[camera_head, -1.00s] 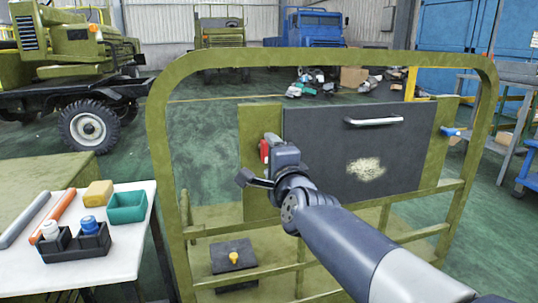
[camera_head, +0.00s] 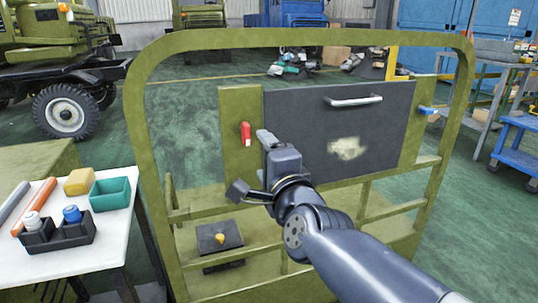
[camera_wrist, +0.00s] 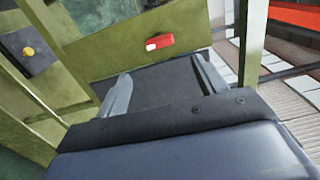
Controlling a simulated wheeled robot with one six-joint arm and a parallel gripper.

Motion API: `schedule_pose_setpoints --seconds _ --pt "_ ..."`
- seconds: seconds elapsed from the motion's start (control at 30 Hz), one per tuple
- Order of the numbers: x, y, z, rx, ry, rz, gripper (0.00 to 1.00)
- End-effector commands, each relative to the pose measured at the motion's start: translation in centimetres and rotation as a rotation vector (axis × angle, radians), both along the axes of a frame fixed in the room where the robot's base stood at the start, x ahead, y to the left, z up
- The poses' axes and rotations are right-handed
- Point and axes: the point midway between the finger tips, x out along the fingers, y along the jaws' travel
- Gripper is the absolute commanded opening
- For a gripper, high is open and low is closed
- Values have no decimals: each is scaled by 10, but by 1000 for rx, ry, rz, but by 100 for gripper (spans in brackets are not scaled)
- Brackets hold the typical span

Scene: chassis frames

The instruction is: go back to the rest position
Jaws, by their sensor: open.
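My gripper (camera_head: 266,140) is open in front of the left edge of a dark grey panel (camera_head: 372,118) on an olive frame. In the wrist view its two grey fingers (camera_wrist: 163,86) stand apart with no object between them. A red latch (camera_head: 245,133) sits on the olive upright left of the panel. It shows whole and apart from the fingers, and also appears in the wrist view (camera_wrist: 173,40). The panel has a pale handle (camera_head: 354,101) near its top and a pale scuffed patch. My arm stays extended in from the lower right.
The olive tubular frame (camera_head: 140,130) surrounds the panel, with rails below. A dark plate with a yellow knob (camera_head: 220,238) is low down. At left a white table (camera_head: 105,252) bears a teal bin (camera_head: 110,194) and a black holder (camera_head: 60,238). A blue cart (camera_head: 510,150) stands right.

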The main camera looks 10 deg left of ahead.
Motion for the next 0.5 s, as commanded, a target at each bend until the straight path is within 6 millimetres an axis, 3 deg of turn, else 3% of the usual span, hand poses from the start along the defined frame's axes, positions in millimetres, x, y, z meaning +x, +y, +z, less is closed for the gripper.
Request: schedule_pose_setpoints --seconds 0.17,0.5 --pt "8 5 -1 -1 1 0 67" --pt "51 31 -2 -1 1 0 67"
